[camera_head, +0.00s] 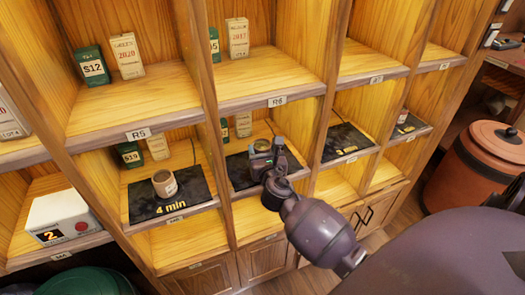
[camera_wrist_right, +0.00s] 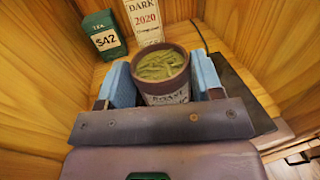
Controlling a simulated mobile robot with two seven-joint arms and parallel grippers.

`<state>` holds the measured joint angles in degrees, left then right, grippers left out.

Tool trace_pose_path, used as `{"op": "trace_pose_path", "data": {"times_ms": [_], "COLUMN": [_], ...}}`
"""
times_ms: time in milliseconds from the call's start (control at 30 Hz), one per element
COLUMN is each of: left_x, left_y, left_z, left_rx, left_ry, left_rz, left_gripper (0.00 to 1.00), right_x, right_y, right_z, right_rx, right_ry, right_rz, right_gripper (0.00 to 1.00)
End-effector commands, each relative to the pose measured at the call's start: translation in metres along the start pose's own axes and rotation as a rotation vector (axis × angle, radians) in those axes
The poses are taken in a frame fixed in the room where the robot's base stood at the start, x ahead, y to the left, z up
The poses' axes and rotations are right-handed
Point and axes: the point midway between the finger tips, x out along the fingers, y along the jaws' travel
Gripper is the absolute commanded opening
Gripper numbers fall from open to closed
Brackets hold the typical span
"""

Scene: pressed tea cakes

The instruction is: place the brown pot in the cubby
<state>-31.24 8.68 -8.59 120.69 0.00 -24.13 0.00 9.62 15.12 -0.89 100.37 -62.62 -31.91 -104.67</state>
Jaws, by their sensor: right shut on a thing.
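A brown pot (camera_wrist_right: 165,92) with a pale printed label and green leaves inside stands between the blue-padded fingers of my right gripper (camera_wrist_right: 166,85), which is shut on it. In the head view this gripper (camera_head: 270,158) reaches into the cubby (camera_head: 262,128) below the R6 label, over a dark mat (camera_head: 237,172); the held pot (camera_head: 262,146) is partly hidden there. I cannot tell whether it touches the mat. A similar small brown pot (camera_head: 165,185) stands upright on the "4 min" mat (camera_head: 142,203) in the cubby to the left. My left gripper is not in view.
A green tea box (camera_wrist_right: 104,38) and a tall pale box (camera_wrist_right: 144,22) stand behind the held pot. Wooden dividers (camera_head: 316,120) close off each cubby. A white device (camera_head: 62,217) with a red button sits at lower left. A large reddish-brown barrel (camera_head: 470,175) stands at right.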

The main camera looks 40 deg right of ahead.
Motion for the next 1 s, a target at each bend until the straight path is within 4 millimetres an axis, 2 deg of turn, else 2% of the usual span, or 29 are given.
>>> {"op": "trace_pose_path", "data": {"times_ms": [467,500,667,1000], "left_x": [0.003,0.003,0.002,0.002], "left_y": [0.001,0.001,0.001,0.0], "left_z": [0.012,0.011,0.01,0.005], "left_rx": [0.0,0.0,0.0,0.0], "left_ry": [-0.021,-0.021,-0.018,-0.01], "left_rz": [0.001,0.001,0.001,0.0], "left_gripper": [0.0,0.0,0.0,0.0], "right_x": [0.0,0.0,0.0,0.0], "right_y": [0.0,0.0,0.0,0.0], "right_z": [-0.013,-0.013,-0.012,-0.007], "right_rx": [-0.001,-0.001,-0.001,0.0], "right_ry": [0.002,0.002,0.001,-0.001], "right_rz": [0.0,0.0,0.0,0.0], "right_gripper": [0.32,0.61,0.85,0.85]}}
